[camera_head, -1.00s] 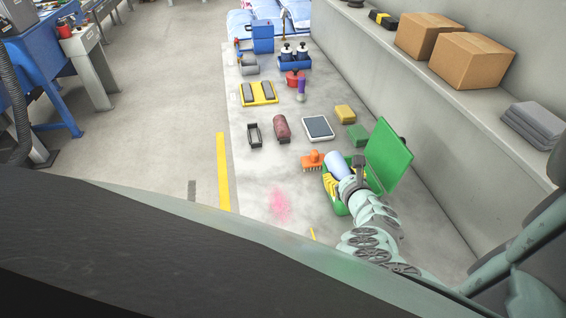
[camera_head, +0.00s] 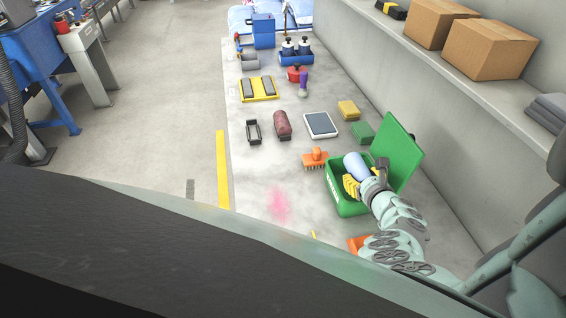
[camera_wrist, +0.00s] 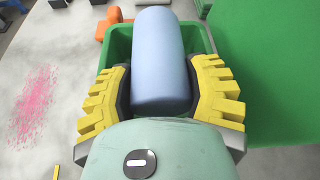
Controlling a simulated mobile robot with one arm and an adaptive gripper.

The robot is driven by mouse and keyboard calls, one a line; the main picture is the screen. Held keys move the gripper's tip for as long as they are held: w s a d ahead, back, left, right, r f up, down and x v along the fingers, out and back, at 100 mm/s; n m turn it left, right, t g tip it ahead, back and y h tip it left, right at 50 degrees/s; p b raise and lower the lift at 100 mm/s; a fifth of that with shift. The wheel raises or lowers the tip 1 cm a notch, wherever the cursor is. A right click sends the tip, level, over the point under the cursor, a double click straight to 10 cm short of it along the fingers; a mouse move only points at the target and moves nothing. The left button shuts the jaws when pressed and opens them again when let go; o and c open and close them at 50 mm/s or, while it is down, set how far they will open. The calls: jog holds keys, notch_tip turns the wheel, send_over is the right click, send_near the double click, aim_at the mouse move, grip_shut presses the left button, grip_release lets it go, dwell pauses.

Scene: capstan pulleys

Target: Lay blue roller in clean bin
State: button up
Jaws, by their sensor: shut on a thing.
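The light blue roller (camera_head: 355,165) is held between the yellow fingers of my gripper (camera_head: 365,178). It is at the mouth of the green bin (camera_head: 347,205), whose green lid (camera_head: 398,150) stands open on the right. In the wrist view, my gripper (camera_wrist: 160,92) is shut on the roller (camera_wrist: 158,55) from both sides. The green bin's rim (camera_wrist: 120,45) shows around and below the roller there. I cannot tell whether the roller touches the bin's floor, and the inside is mostly hidden.
An orange brush (camera_head: 315,157) stands just left of the bin. A green sponge (camera_head: 362,132), a yellow sponge (camera_head: 348,110) and a tablet-like tray (camera_head: 320,125) lie behind. An orange object (camera_head: 358,243) is partly hidden by my arm. The front left tabletop is clear, with a pink stain (camera_head: 280,207).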

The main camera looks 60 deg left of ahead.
jog(key=shift+f+b, duration=0.55)
jog(key=shift+f, duration=0.05)
jog(key=o, duration=1.1)
jog(key=shift+c, duration=0.2)
jog(key=shift+r, duration=0.1)
